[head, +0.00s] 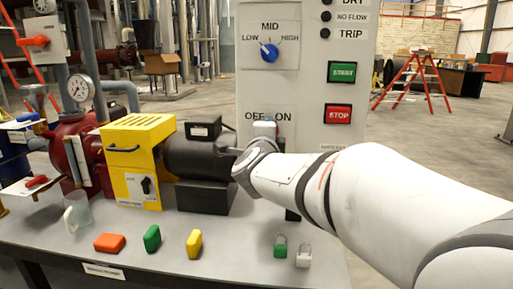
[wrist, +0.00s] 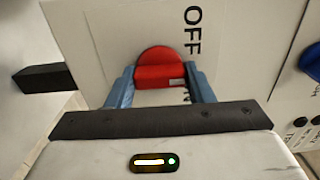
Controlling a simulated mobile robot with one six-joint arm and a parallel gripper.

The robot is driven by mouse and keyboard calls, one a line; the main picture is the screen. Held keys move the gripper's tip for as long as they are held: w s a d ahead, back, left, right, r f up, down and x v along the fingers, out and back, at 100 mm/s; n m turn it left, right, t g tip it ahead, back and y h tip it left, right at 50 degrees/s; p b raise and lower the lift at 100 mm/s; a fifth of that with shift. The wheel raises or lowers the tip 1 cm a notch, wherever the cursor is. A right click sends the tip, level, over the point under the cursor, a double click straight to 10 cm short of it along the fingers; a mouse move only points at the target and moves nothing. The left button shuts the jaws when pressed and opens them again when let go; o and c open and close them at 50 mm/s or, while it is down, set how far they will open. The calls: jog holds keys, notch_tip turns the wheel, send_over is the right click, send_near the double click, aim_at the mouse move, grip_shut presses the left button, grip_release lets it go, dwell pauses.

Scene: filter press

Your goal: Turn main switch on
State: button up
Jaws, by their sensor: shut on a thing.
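The main switch is a red rotary knob (wrist: 160,68) on a pale panel plate (wrist: 105,35) in the wrist view. The word OFF is printed at its upper right. Part of a second word shows below that, mostly hidden by a finger. The knob's grip bar lies across the picture. My gripper (wrist: 161,84) has its blue fingers on either side of the bar, shut on it.
A blue selector (head: 269,52) marked LOW, MID, HIGH sits above. Green START (head: 341,72) and red STOP (head: 339,114) buttons are right of it. A black block (wrist: 52,78) juts out near my gripper. A pump motor (head: 200,155) and several coloured blocks stand on the table.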

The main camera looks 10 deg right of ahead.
jog(key=m+b, duration=0.6)
jog(key=m, duration=0.2)
jog(key=shift+f+m+b, duration=0.1)
jog(key=shift+m+b, duration=0.3)
dwell(0.4)
jog(key=o, duration=1)
jog(key=shift+c, duration=0.2)
jog(key=shift+s, duration=0.1)
jog(key=p+v, duration=0.2)
jog(key=v, duration=0.5)
jog(key=shift+s, duration=0.25)
